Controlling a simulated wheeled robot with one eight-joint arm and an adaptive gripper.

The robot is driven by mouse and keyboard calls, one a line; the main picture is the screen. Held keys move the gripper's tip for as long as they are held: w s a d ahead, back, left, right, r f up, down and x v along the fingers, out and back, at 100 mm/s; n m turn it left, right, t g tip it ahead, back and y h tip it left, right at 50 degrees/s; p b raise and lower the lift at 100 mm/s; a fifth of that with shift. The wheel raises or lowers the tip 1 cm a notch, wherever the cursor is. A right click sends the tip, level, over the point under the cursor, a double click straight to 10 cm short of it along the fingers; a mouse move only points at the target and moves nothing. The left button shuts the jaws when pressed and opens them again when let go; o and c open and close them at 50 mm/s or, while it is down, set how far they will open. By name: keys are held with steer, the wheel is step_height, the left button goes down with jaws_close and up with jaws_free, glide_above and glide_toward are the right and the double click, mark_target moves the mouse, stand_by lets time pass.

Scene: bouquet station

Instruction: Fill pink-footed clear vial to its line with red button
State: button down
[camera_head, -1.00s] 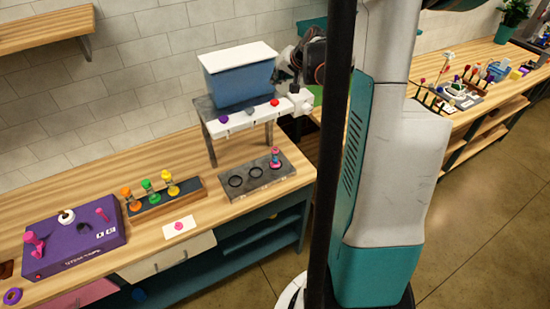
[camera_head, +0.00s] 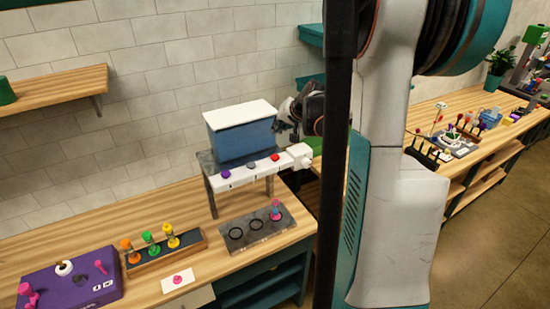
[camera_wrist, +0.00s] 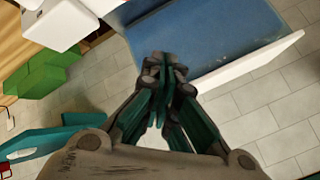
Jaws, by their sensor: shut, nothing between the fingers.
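The vial (camera_head: 276,209), small and clear with pink parts, stands upright on the grey plate (camera_head: 240,240) below the dispenser's right end. Its fill line is too small to make out. The red button (camera_head: 275,157) is at the right on the white front bar of the dispenser. My gripper (camera_head: 286,126) is just right of the blue tank, above and behind the red button in the picture. In the wrist view my gripper (camera_wrist: 166,68) is shut and empty, its fingertips over the blue tank's edge. The red button is not seen there.
The blue tank (camera_head: 241,138) with a white lid stands on the dispenser. A rack (camera_head: 163,252) holds orange, green and yellow vials. A purple box (camera_head: 65,285) stands at the left.

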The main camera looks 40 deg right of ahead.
mark_target(277, 156)
step_height(277, 156, down, 8)
steer(key=b, duration=0.5)
steer(key=shift+f, duration=0.1)
stand_by(1.2)
steer(key=shift+f+b, duration=0.4)
steer(key=shift+b, duration=0.25)
steer(key=shift+f+b, duration=0.5)
steer(key=shift+f, duration=0.05)
stand_by(0.5)
steer(key=shift+r, duration=0.1)
steer(key=shift+r+p, duration=0.55)
steer(key=shift+r, duration=0.4)
steer(key=shift+r+p, duration=1.5)
steer(key=shift+r, duration=1)
